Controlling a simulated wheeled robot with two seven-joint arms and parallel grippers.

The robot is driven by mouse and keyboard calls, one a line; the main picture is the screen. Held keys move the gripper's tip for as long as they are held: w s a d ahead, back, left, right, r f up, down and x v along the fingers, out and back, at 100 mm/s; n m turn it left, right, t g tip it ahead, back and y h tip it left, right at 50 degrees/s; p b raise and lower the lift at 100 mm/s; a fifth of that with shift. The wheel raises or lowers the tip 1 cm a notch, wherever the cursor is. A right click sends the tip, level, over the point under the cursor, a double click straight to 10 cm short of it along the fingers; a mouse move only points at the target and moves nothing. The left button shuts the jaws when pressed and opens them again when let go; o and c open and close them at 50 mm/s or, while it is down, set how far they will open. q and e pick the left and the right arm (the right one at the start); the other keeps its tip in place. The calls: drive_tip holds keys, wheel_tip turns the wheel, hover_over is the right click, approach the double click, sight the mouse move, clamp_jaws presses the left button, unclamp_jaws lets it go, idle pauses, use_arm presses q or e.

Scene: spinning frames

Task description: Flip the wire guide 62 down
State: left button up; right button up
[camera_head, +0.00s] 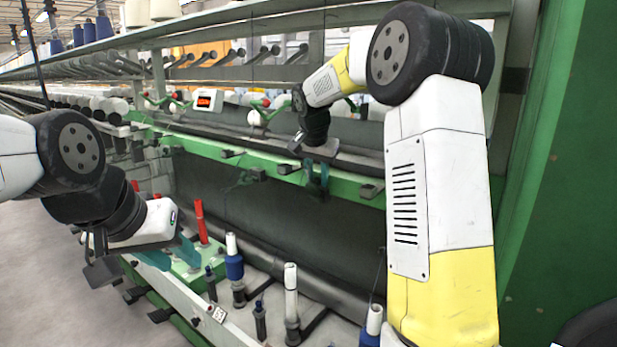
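Several small dark wire guides sit along the green rail (205,146). One guide (289,168) is just left of my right gripper, another (370,190) is to its right, and another (232,153) is further left. No number is readable, so I cannot tell which is guide 62. My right gripper (318,180) points down at the rail, its teal fingers slightly apart with nothing visible between them. Whether it touches a guide is unclear. My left gripper (172,256) is low at the left, its teal fingers apart and empty, away from the rail.
Below the rail stand bobbins on spindles, one white (290,290), one blue and white (234,262), and a red one (200,222). A small box with a red display (207,100) is above the rail. A green machine end (570,150) closes off the right side.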

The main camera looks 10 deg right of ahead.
clamp_jaws()
drive_tip(key=shift+r, duration=0.1)
idle(1.1)
